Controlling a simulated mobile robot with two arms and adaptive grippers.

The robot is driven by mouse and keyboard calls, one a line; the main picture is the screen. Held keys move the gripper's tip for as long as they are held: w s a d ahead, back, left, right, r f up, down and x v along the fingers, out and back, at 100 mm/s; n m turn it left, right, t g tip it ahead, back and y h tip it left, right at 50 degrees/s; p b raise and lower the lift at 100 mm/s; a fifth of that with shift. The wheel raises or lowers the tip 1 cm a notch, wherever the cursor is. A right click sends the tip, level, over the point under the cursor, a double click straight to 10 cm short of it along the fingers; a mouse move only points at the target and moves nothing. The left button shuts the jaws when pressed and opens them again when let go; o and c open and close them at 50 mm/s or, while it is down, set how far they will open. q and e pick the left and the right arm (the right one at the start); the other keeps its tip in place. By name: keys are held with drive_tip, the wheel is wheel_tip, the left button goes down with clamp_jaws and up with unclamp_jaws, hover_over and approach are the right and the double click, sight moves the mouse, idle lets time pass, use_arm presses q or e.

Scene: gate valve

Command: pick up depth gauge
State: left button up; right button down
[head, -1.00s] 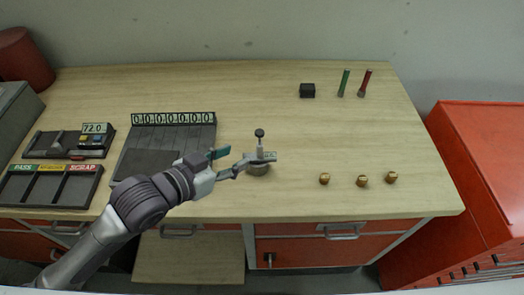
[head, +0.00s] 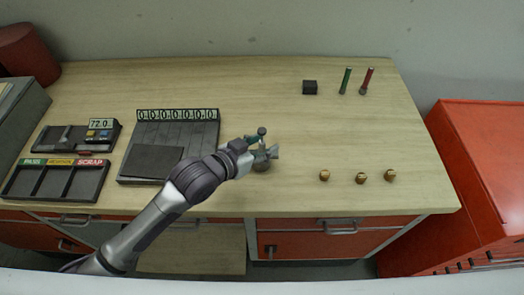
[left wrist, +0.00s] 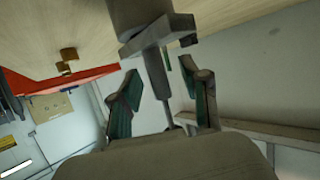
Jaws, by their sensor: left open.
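In the left wrist view the green-padded fingers (left wrist: 160,92) are open, one on each side of the stem, with gaps visible. My right gripper is not in view.
A PASS/SCRAP tray (head: 55,182) and a 72.0 display unit (head: 101,125) stand farther left. Brass pieces (head: 361,178) lie to the right.

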sight(262, 132)
use_arm(q)
clamp_jaws()
drive_tip(key=shift+r, duration=0.1)
drive_tip(key=shift+r, duration=0.55)
wheel_tip(262, 132, up, 3)
drive_tip(key=shift+f+b, duration=0.1)
drive_tip(key=shift+b, duration=0.45)
drive_tip(key=s+d+r+b, duration=0.1)
drive_tip(key=s+d+r, duration=0.5)
drive_tip(key=d, duration=0.4)
drive_tip(key=shift+r+b, duration=0.35)
drive_tip(key=shift+r, duration=0.2)
